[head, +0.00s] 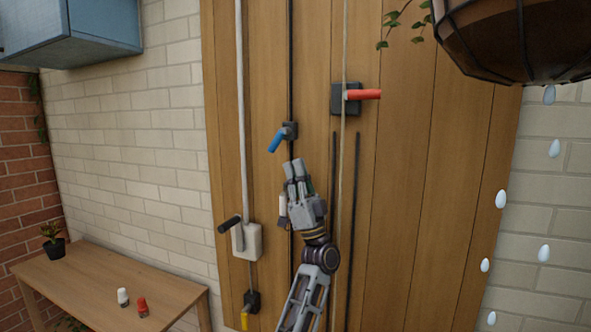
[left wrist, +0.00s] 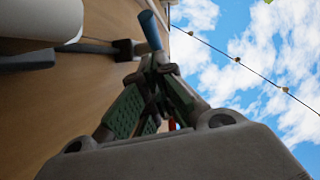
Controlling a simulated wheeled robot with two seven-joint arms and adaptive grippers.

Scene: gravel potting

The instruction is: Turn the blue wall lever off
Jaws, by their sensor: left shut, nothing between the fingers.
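The blue wall lever (head: 276,141) sits on a small black mount (head: 290,130) on the wooden wall panel. Its handle tilts down and to the left in the head view. My left gripper (head: 294,168) is just below the lever, pointing up, shut and empty. In the left wrist view the blue lever (left wrist: 151,29) shows just beyond the closed fingertips (left wrist: 158,66). I cannot tell whether they touch it. My right gripper is not in view.
A red lever (head: 363,94) is up to the right on a black box. A white box with a black handle (head: 230,224) is lower left, above a yellow lever (head: 245,318). A hanging pot (head: 510,40) is top right. A wooden table (head: 75,285) stands left.

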